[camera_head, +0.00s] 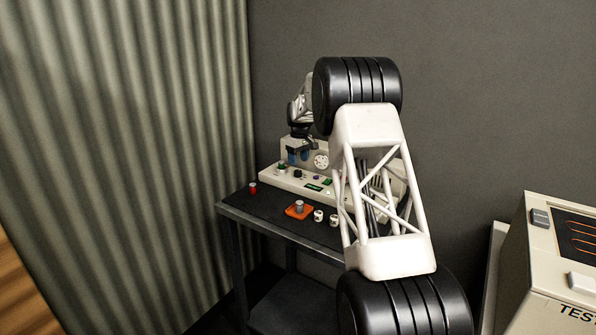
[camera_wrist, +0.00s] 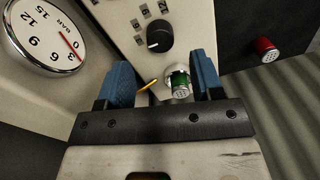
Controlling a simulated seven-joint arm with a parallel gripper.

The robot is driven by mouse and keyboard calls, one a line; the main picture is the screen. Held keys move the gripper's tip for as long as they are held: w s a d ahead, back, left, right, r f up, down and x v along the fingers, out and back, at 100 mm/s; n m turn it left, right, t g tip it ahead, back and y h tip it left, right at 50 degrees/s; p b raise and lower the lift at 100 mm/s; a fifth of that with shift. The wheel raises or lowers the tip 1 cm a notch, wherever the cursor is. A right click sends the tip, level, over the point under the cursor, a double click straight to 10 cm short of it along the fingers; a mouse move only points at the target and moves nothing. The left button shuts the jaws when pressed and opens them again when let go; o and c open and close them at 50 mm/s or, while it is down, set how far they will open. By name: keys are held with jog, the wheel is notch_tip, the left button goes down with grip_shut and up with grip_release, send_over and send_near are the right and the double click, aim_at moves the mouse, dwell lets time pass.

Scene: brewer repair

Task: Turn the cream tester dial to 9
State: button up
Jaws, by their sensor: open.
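A cream console (camera_head: 290,182) stands on the dark table. Its black dial knob (camera_wrist: 160,37) has a pale pointer line, with printed number labels partly in view around it. The knob also shows in the head view (camera_head: 297,174). My gripper (camera_wrist: 163,80) is open, with blue fingers apart and nothing clasped. It hangs over the console's left part in the head view (camera_head: 298,157). A green-and-white fitting (camera_wrist: 179,83) shows between the fingers, nearer the right one; contact cannot be told. At the right, a cream box (camera_head: 560,255) bears the partly cut-off word "TEST"; no dial shows on it.
A round BAR gauge (camera_wrist: 46,34) stands beside the knob. A red capped part (camera_wrist: 267,47) lies apart from the fingers. My arm hides the console's right part.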

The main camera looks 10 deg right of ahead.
aim_at(298, 171)
jog(key=shift+a+f, duration=0.1)
jog(key=shift+f, duration=2.4)
jog(key=c, duration=0.9)
